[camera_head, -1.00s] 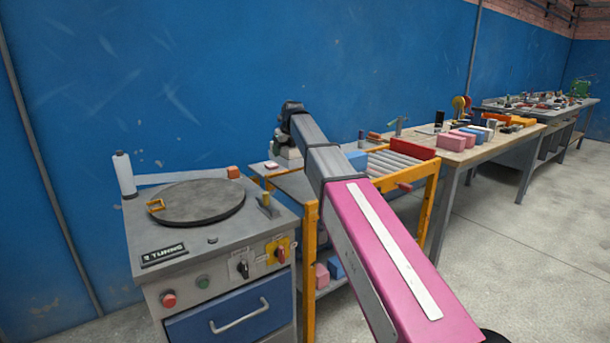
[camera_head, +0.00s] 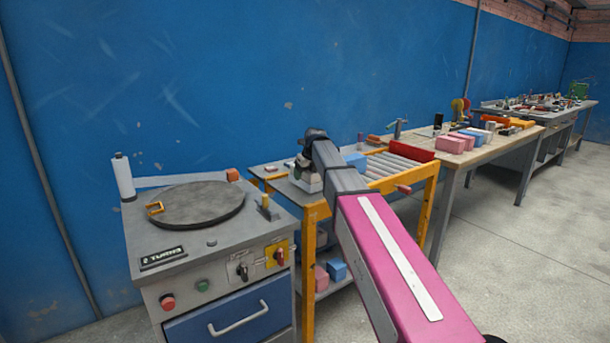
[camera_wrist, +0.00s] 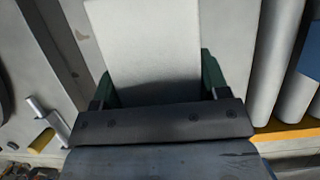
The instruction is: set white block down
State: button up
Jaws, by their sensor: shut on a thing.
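A white block (camera_wrist: 145,45) fills the upper middle of the wrist view. My gripper (camera_wrist: 157,80) is shut on it, with a dark green finger at each side. In the head view my gripper (camera_head: 304,172) is over the grey top of the orange-framed roller table (camera_head: 313,212). The white block (camera_head: 312,184) shows there only in part, behind my arm. I cannot tell whether its underside touches the table top.
Metal rollers (camera_head: 398,167) and a blue block (camera_head: 356,160) are just right of my gripper. A grey machine with a round turntable (camera_head: 198,204) stands left. Bare table top lies around my gripper.

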jog(key=shift+f, duration=0.15)
jog(key=o, duration=1.4)
jog(key=v, duration=1.2)
